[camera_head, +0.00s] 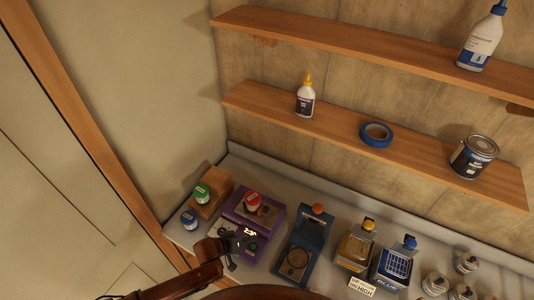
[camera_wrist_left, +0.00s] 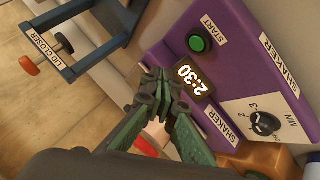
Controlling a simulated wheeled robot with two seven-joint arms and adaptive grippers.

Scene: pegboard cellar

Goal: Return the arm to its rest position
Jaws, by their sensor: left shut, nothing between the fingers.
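My left arm (camera_head: 180,284) reaches in from the bottom left in the head view. Its gripper (camera_head: 232,246) is at the front of the purple shaker (camera_head: 270,228), near the lit display. In the left wrist view the gripper (camera_wrist_left: 160,80) is shut, with its fingertips together and nothing between them. A red-lidded jar (camera_head: 252,201) sits on the shaker. My right gripper is in neither view.
Left of the shaker are a wooden block (camera_head: 214,189), a green-lidded jar (camera_head: 202,194) and a blue-lidded jar (camera_head: 189,219). Right of it stand the blue lid closer (camera_head: 305,247), yellow (camera_head: 356,246) and blue (camera_head: 393,263) containers, and several small jars. Shelves (camera_head: 350,139) hang above.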

